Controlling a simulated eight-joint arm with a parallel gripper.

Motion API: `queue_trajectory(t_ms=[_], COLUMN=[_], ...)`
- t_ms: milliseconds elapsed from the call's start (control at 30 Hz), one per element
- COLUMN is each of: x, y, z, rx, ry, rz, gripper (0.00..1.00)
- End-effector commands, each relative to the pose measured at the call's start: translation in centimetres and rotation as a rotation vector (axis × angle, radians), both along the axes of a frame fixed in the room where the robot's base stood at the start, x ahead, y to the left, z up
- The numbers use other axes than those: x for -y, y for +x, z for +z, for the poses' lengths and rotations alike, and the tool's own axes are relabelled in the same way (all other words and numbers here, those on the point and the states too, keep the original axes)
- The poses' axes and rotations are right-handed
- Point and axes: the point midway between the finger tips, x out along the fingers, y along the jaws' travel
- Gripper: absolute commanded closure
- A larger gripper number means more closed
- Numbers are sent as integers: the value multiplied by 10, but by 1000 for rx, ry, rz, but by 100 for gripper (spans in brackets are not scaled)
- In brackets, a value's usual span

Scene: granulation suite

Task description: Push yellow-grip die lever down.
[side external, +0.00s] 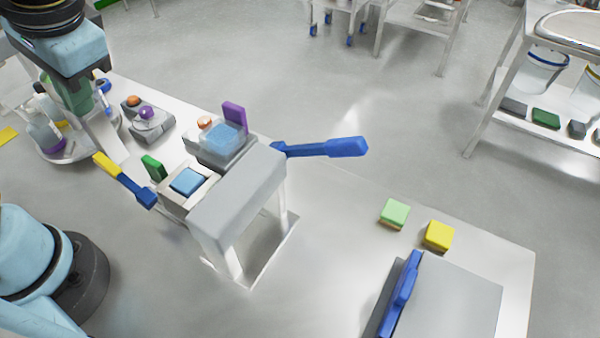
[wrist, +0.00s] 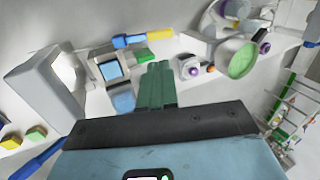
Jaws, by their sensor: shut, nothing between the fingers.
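The die lever with the yellow grip (side external: 105,164) sticks out from the left of the grey press unit (side external: 235,195) on a blue arm (side external: 134,186). In the side view its grip end is higher in the picture than its hub; its exact tilt is hard to tell. The lever also shows in the wrist view, with its yellow grip (wrist: 160,34) beyond my fingertips. My gripper (side external: 76,98) is at the upper left, apart from the lever. Its green fingers (wrist: 160,66) are shut and empty in the wrist view.
A blue lever (side external: 330,148) sticks out right of the press. A green tab (side external: 153,168) stands close to the yellow-grip lever. A button box with a purple knob (side external: 146,115) and a round white stand with bottles (side external: 62,150) are nearby. Green (side external: 394,213) and yellow (side external: 438,235) blocks lie right.

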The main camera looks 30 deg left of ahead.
Motion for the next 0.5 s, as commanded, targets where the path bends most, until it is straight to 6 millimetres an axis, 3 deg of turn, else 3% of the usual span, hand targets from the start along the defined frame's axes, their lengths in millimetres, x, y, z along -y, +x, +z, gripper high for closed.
queue_trajectory(t_ms=[233,500], x=[-2,-20], y=[0,0], z=[-9,-54], rx=[7,6], ry=[13,13], rz=[-41,-35], gripper=[100,100])
